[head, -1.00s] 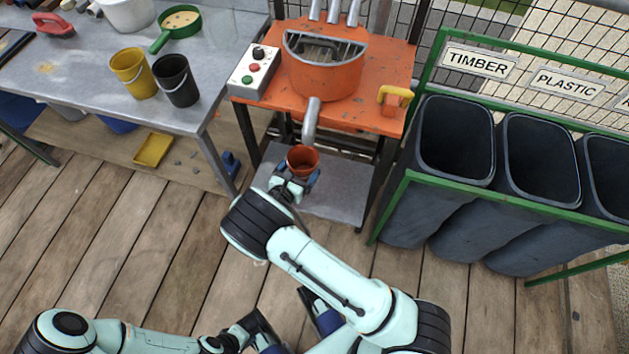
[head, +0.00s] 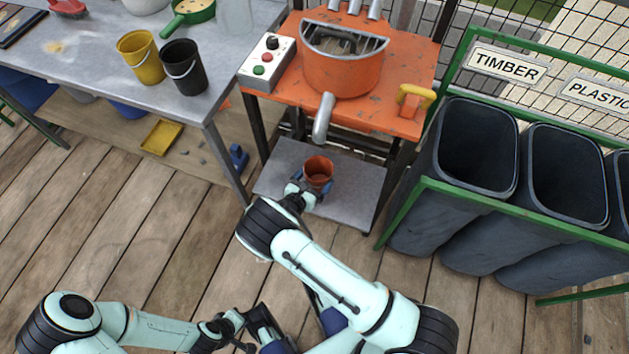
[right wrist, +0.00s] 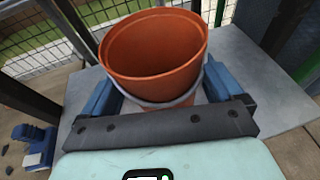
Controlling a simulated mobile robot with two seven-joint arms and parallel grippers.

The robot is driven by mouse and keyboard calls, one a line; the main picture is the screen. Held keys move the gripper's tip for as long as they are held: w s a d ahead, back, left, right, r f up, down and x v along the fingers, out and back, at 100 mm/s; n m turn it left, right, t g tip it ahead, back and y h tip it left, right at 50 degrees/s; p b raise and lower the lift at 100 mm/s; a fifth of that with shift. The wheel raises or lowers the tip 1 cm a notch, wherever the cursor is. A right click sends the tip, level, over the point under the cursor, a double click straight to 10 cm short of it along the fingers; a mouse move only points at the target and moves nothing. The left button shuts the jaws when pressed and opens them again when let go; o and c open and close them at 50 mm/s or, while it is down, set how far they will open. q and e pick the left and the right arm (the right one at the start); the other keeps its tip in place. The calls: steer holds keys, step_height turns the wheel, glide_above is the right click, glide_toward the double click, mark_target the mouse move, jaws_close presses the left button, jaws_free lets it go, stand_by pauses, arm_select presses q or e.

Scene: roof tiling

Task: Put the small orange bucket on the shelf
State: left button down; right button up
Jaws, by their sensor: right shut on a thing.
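The small orange bucket (head: 318,170) is upright, with its open top toward the camera. My right gripper (head: 312,190) is shut on it, with blue fingers on either side. In the right wrist view the bucket (right wrist: 153,55) sits between the fingers, its grey handle hanging at the front. It appears over the grey lower shelf (head: 350,205) of the orange machine stand; whether it touches the shelf is unclear. Another low shelf (head: 100,135), of wood, is under the workbench. My left gripper (head: 262,328) is low in the head view; its fingers are not clear.
A metal spout (head: 323,118) hangs from the orange machine (head: 345,72) just above the bucket. A yellow bucket (head: 140,58) and a black bucket (head: 184,68) stand on the grey workbench (head: 90,70). Dark bins (head: 478,160) in a green frame stand at right.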

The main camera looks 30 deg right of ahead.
arm_select(q)
steer(key=shift+w+a+f, duration=0.1)
steer(key=shift+w+f, duration=0.1)
steer(key=shift+w, duration=0.05)
arm_select(e)
steer(key=shift+f, duration=0.5)
arm_select(q)
steer(key=shift+w+f, duration=0.1)
arm_select(e)
steer(key=shift+f, duration=0.15)
steer(key=o, duration=0.8)
arm_select(q)
steer(key=shift+w+a, duration=0.1)
arm_select(e)
steer(key=shift+r, duration=0.2)
arm_select(q)
steer(key=shift+g, duration=0.3)
steer(key=s+r, duration=0.1)
steer(key=s+d+r+p, duration=0.1)
steer(key=s, duration=0.1)
steer(key=shift+d+r+p, duration=0.15)
steer(key=shift+d+p, duration=0.05)
steer(key=shift+p, duration=0.1)
arm_select(e)
steer(key=v, duration=1.2)
